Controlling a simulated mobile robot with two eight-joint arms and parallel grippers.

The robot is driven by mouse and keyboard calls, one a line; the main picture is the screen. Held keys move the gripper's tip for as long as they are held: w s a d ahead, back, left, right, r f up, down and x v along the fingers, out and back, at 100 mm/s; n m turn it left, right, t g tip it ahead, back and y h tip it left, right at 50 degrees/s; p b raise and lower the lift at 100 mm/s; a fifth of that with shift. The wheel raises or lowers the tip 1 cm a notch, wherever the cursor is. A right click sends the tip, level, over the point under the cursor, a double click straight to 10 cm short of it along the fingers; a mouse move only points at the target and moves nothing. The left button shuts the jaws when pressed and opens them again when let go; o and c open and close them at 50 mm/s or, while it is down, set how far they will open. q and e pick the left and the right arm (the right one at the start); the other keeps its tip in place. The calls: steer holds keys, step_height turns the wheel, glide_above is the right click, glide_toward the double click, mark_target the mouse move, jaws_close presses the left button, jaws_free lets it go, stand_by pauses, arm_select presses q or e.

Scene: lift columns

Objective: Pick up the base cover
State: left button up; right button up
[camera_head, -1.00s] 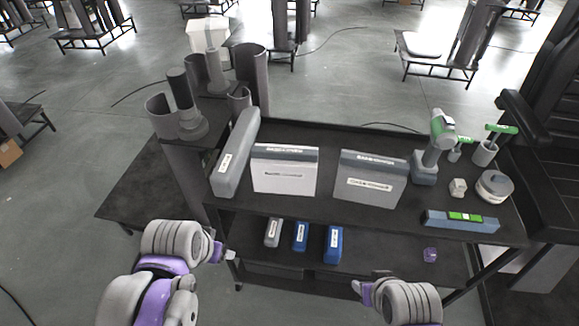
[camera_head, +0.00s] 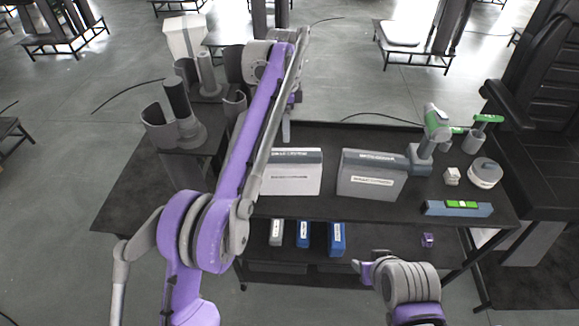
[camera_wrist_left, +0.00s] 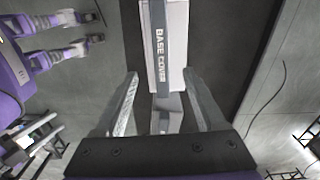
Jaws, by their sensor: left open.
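The base cover shows in the left wrist view (camera_wrist_left: 159,50) as a narrow grey top strip lettered "BASE COVER" with a pale side. My left gripper (camera_head: 287,125) hangs over that box, partly hidden by my arm. In the wrist view the left gripper (camera_wrist_left: 163,80) is open and empty, its fingers apart on either side of the strip's line. My right gripper (camera_head: 365,268) is low in front of the shelf; its jaw gap is unclear.
A level (camera_head: 458,208) lies at the right front. Grey and blue packs (camera_head: 336,238) stand on the lower shelf. Cylinders (camera_head: 183,110) stand at the left.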

arm_select(q)
steer(key=b, duration=0.1)
glide_above(289, 154)
steer(key=f, duration=0.5)
steer(key=shift+a+f, duration=0.2)
steer(key=shift+f, duration=0.2)
steer(key=f, duration=0.4)
steer(key=shift+w+d+f+b, duration=0.15)
steer(key=shift+d+b, duration=0.1)
steer(key=shift+b, duration=0.15)
steer(key=shift+f, duration=0.5)
jaws_close()
arm_select(e)
steer(key=f, duration=0.1)
steer(key=s+f, duration=0.1)
steer(key=shift+s+f, duration=0.2)
steer(key=shift+f, duration=0.2)
